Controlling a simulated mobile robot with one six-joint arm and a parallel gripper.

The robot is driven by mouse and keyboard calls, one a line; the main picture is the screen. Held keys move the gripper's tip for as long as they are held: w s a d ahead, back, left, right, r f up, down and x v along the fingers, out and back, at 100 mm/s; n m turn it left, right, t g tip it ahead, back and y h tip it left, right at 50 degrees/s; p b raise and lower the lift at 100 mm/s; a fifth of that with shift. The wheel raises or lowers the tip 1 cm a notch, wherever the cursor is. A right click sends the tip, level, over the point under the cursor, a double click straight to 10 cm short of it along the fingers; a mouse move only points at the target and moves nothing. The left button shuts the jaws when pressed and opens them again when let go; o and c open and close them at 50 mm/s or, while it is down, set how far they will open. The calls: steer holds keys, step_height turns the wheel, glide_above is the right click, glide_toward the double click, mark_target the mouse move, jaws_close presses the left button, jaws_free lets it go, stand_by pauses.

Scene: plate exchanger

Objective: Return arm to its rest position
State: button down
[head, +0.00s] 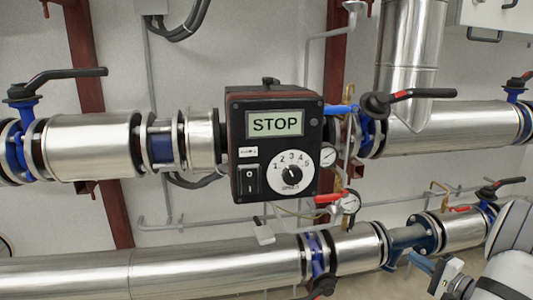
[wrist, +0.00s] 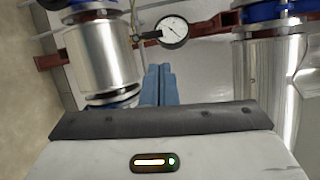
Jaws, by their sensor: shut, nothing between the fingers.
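My gripper (wrist: 158,70) shows in the wrist view with its two blue fingers side by side, shut and empty. In the head view my gripper (head: 416,258) is at the lower right, its blue fingers pointing up and left. It appears in front of the lower pipe line; whether it touches anything there I cannot tell. The control box (head: 274,142) with a STOP display, a dial and a rocker switch is at the middle of the head view, well left of and above my gripper.
Silver pipes (head: 150,272) run along the wall. A black-handled valve (head: 410,95) and a red-handled valve (head: 330,198) stick out near the box. In the wrist view a pressure gauge (wrist: 172,30) and a silver pipe (wrist: 98,58) lie beyond the fingers.

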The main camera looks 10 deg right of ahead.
steer(key=a+r+n+g+y+p, duration=0.1)
steer(key=a+r+n+g+p, duration=0.35)
steer(key=a, duration=0.55)
steer(key=a+r+n+g+y+p, duration=0.15)
steer(key=a+r+g+p, duration=0.3)
steer(key=a+r, duration=0.45)
steer(key=a+r+n+g+y+p, duration=0.25)
steer(key=a+r+p, duration=0.3)
steer(key=a, duration=0.55)
steer(key=s+a+r+n+g+h+p, duration=0.1)
steer(key=s+a+r+n+h+p, duration=0.2)
steer(key=s+a+r+h+p, duration=0.2)
steer(key=s+a+r+n+g+h+p, duration=0.2)
steer(key=s+a+r+n+h+p, duration=0.2)
steer(key=s+r+p, duration=0.5)
step_height(320, 180, up, 5)
steer(key=a+h+p, duration=0.1)
steer(key=p, duration=0.1)
steer(key=shift+s+h+p, duration=0.2)
steer(key=shift+h+p, duration=0.1)
steer(key=shift+p, duration=0.05)
